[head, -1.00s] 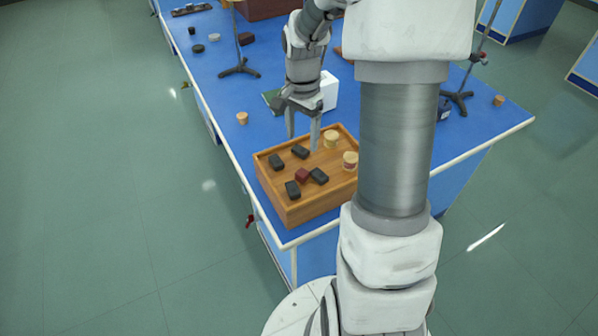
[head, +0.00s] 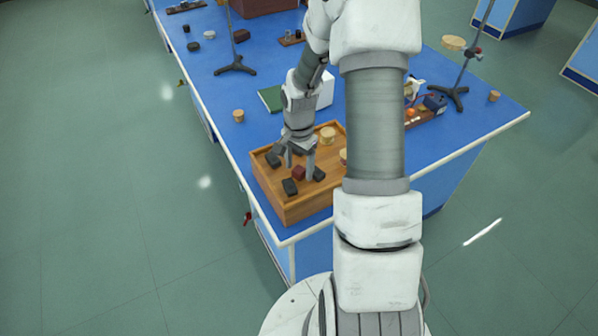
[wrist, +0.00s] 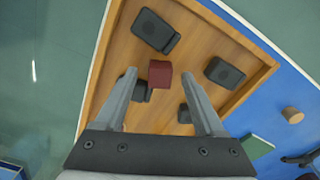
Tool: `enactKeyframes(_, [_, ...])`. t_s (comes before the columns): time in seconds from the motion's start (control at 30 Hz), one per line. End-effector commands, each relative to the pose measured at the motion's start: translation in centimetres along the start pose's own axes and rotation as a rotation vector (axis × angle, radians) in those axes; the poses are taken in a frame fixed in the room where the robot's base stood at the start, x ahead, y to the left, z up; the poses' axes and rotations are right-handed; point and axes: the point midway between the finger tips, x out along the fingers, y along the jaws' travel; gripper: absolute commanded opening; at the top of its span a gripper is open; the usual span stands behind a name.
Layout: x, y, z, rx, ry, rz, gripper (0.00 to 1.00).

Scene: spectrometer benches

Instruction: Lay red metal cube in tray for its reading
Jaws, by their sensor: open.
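The red metal cube (head: 299,173) sits in the wooden box (head: 295,211) on the near end of the blue bench, among several black blocks. My gripper (head: 299,169) is open and points down into the box. In the wrist view the red cube (wrist: 160,73) lies between the fingertips of my gripper (wrist: 159,76), with a gap on each side. Whether the tips are level with the cube or above it, I cannot tell. No separate tray can be made out for certain.
A black block (head: 290,187) lies close to the cube, and another (head: 319,173) is to its right. A light round piece (head: 327,135) is in the box. A white device (head: 325,90) and a green book (head: 271,98) are behind. Stands are farther back.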

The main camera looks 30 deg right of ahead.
Motion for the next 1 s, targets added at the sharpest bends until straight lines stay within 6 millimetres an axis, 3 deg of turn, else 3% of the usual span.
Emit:
enactKeyframes(0.23, [0.17,0.00,-0.01,0.000,0.001,-0.001,0.71])
enactKeyframes(0.27, [0.17,0.00,-0.01,0.000,0.001,-0.001,0.68])
enactKeyframes(0.63, [0.15,0.00,-0.01,0.000,0.001,-0.001,0.01])
enactKeyframes(1.0, [0.08,-0.01,-0.02,0.000,0.001,-0.001,0.00])
